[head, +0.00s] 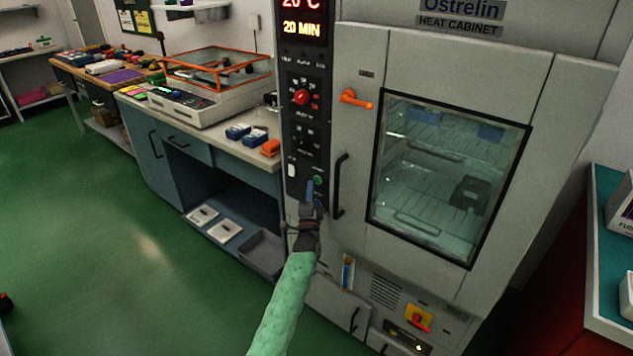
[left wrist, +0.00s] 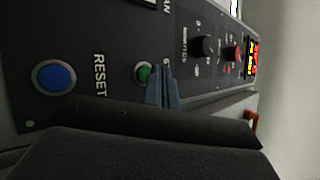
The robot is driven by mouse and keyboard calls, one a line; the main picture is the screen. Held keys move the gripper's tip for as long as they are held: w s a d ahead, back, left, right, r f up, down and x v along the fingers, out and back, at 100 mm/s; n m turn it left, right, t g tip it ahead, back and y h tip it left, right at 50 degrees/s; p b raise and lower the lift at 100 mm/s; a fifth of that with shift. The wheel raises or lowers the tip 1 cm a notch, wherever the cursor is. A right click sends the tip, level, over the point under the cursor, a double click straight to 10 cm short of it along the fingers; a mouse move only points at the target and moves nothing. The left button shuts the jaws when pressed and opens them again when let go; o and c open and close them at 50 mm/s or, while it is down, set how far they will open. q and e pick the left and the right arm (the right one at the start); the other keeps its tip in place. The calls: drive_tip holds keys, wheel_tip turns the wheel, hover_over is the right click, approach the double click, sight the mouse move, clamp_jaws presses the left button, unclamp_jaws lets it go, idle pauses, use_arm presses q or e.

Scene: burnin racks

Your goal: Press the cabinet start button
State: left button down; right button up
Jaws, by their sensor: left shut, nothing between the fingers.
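The heat cabinet (head: 460,120) stands at the right with its glass door shut. Its dark control panel (head: 302,120) runs down the left side of its front. The green start button (head: 318,180) is low on this panel; it also shows in the left wrist view (left wrist: 142,73). My left gripper (head: 310,188) is shut and empty, just beside the green button. In the left wrist view its fingertips (left wrist: 163,75) overlap the button's right edge. I cannot tell whether they touch it. A blue button (left wrist: 54,77) marked RESET sits left of the green one. My right gripper is not in view.
A black door handle (head: 339,187) stands out close to the right of my left gripper. A red knob (head: 301,97) sits higher on the panel. A workbench (head: 212,143) with small boxes adjoins the cabinet at left. The green floor (head: 100,230) at left is clear.

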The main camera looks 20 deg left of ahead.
use_arm(q)
drive_tip(key=shift+w+d, duration=0.1)
drive_tip(key=shift+w, duration=0.05)
drive_tip(key=shift+w, duration=0.2)
drive_tip(key=shift+w+d, duration=0.15)
drive_tip(key=shift+w, duration=0.25)
idle(0.8)
drive_tip(key=shift+s+r+p, duration=0.1)
drive_tip(key=shift+s+p, duration=0.15)
drive_tip(key=shift+p, duration=0.1)
drive_tip(key=shift+s+a+p, duration=0.2)
drive_tip(key=shift+s+p, duration=0.15)
drive_tip(key=shift+s, duration=0.2)
drive_tip(key=shift+s, duration=0.1)
